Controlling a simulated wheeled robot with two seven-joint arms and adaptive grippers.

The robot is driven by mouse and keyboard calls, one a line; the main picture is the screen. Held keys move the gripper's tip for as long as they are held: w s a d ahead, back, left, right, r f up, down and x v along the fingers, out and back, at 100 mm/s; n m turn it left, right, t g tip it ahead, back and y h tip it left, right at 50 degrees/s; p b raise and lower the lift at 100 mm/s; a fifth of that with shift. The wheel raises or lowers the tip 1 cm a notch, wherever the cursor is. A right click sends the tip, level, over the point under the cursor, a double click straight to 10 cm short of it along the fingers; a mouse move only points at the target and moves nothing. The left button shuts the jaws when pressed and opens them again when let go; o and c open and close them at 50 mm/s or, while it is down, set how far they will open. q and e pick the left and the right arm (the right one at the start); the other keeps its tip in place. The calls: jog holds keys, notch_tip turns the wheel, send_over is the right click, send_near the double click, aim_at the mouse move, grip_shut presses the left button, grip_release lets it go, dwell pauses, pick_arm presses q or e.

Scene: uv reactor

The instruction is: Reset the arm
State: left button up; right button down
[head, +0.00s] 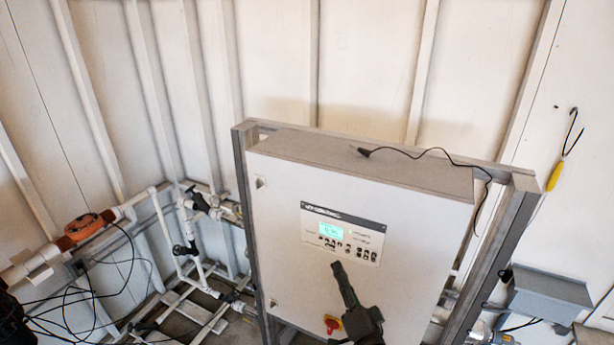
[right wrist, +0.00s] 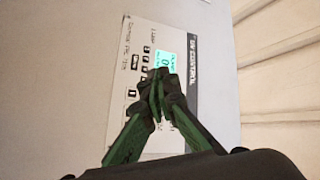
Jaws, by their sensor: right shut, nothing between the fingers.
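My right gripper (head: 343,275) is in front of the white control cabinet (head: 285,215), just below its control panel (head: 343,233). Its green fingers are shut and empty. In the right wrist view the closed fingertips (right wrist: 160,82) cover part of the panel, beside the lit cyan display (right wrist: 163,62) and the dark buttons (right wrist: 133,93). I cannot tell whether the fingertips touch the panel. The display also shows lit in the head view (head: 331,228). My left gripper is not clearly in view.
A red and yellow knob (head: 332,324) sits on the cabinet below my right gripper. A grey frame (head: 243,190) surrounds the cabinet. A black cable (head: 430,152) lies over its top. White pipes (head: 160,215) and an orange device (head: 88,225) stand left; a grey box (head: 545,295) is right.

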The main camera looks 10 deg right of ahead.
jog(key=s+d+f+n+g+h, duration=0.1)
jog(key=s+d+f+g, duration=0.25)
jog(key=f, duration=0.45)
jog(key=s+d+f+n+g+h, duration=0.25)
jog(key=d+f, duration=0.25)
jog(key=f, duration=0.4)
jog(key=s+d+f+n+g+h, duration=0.1)
jog(key=s+d+f+g, duration=0.25)
jog(key=f, duration=0.45)
jog(key=s+d+f+n+g, duration=0.35)
jog(key=s+f, duration=0.35)
jog(key=s, duration=0.4)
jog(key=s+d+f+n+g, duration=0.2)
jog(key=s+d+f+g, duration=0.3)
jog(key=s, duration=0.6)
notch_tip(320, 180, down, 41)
jog(key=s+a+b, duration=0.2)
jog(key=a+b, duration=0.1)
jog(key=b, duration=0.7)
jog(key=s+f+b, duration=0.4)
jog(key=s+f, duration=0.5)
jog(key=f, duration=0.4)
jog(key=s+f+n+g+b, duration=0.1)
jog(key=s+f+b, duration=0.3)
jog(key=s+f, duration=0.6)
notch_tip(320, 180, down, 4)
jog(key=shift+s+r+y, duration=0.2)
jog(key=shift+s+y, duration=0.1)
jog(key=shift+y, duration=0.05)
